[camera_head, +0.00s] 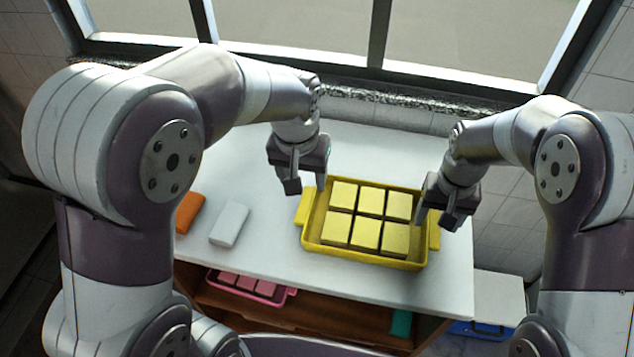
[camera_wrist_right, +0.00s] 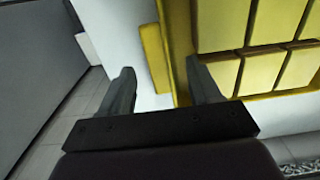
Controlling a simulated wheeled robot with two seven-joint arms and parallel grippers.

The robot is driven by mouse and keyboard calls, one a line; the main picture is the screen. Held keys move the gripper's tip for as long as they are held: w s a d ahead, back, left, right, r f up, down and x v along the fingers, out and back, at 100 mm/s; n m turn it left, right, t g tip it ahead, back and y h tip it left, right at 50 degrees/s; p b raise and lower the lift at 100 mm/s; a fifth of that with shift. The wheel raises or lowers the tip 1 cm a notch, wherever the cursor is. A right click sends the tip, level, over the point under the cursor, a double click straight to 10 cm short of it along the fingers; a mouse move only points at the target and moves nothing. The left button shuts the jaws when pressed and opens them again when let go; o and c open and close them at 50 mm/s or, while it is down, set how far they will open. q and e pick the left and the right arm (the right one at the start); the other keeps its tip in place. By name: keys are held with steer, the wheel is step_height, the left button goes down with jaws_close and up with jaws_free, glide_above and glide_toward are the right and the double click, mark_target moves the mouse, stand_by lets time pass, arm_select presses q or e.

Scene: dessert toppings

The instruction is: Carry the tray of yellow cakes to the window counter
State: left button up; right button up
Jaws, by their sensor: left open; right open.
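The yellow tray (camera_head: 345,252) sits level on the white counter (camera_head: 270,262), with several yellow cakes (camera_head: 367,235) in rows inside it. It has a handle on each short side. My left gripper (camera_head: 291,186) is open and empty, just above and behind the tray's left handle (camera_head: 304,208). My right gripper (camera_head: 436,216) is open over the tray's right end. In the right wrist view the right handle (camera_wrist_right: 155,58) shows between the two spread fingers of that gripper (camera_wrist_right: 162,85); I cannot tell whether they touch it. The gripper hides part of this handle in the head view.
An orange block (camera_head: 190,212) and a white block (camera_head: 229,224) lie left of the tray. A pink tray (camera_head: 290,292) stands on the wooden shelf below, with a teal item (camera_head: 401,323) to its right. Behind the counter is a speckled ledge (camera_head: 400,102) under the window.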

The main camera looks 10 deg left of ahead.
step_height(320, 180, up, 8)
steer(key=shift+f, duration=0.15)
stand_by(0.3)
